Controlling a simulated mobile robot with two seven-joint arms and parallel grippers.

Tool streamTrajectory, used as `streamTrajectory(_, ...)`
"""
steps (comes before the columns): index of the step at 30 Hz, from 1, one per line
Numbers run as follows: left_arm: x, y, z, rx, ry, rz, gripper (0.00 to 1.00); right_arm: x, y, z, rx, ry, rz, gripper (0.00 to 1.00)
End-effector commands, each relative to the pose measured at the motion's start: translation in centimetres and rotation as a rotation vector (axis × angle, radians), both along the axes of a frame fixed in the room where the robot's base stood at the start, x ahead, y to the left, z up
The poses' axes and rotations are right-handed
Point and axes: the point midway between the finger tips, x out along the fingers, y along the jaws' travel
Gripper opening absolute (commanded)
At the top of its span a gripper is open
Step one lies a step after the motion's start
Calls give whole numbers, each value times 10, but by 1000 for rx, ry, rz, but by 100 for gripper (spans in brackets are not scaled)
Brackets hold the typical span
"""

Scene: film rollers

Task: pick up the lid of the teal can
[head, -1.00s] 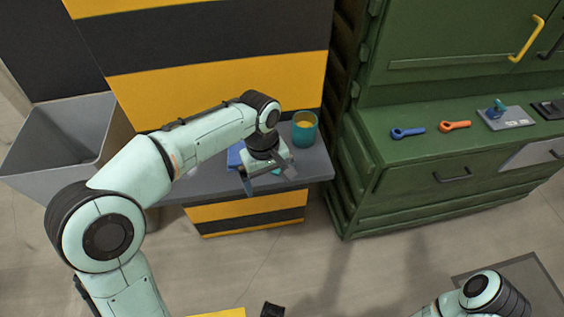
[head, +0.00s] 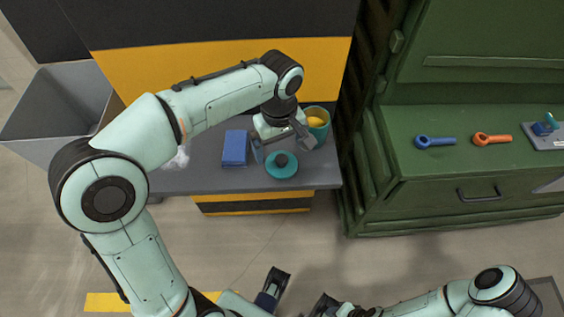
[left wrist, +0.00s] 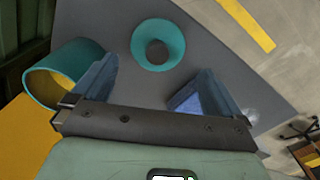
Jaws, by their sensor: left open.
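The teal lid (head: 281,171), a round disc with a dark knob, lies on the grey shelf near its front edge. It also shows in the left wrist view (left wrist: 175,40), beyond and between the fingertips. The open teal can (head: 322,133) stands behind it to the right, yellow inside; the left wrist view shows it at the left (left wrist: 38,88). My left gripper (head: 281,147) is open and empty, just behind the lid and beside the can, its fingers (left wrist: 157,84) apart. My right gripper is at the bottom of the head view, partly cut off; its jaw state is unclear.
A blue box (head: 235,148) lies on the grey shelf (head: 205,175) left of the lid. A crumpled clear item (head: 178,160) lies further left. A grey bin (head: 60,110) stands at the left. A green cabinet (head: 470,200) at the right holds blue and orange tools.

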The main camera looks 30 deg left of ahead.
Motion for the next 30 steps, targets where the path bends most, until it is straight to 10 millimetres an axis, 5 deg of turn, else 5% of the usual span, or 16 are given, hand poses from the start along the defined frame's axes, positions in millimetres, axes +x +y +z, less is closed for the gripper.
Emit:
streamTrajectory(15, 1, -4, -57, -1, 1, 0, 100, 5, 0, -9, -3, -18, -4, 43)
streamTrajectory(23, 1, -4, -58, -1, -1, 0, 100, 5, 0, -9, -3, -18, -3, 43)
streamTrajectory(27, 1, -4, -58, -1, -1, 0, 58, 5, 0, -9, -3, -18, -3, 43)
streamTrajectory(30, 1, -4, -58, -1, -1, 0, 56, 5, 0, -9, -3, -18, -4, 43)
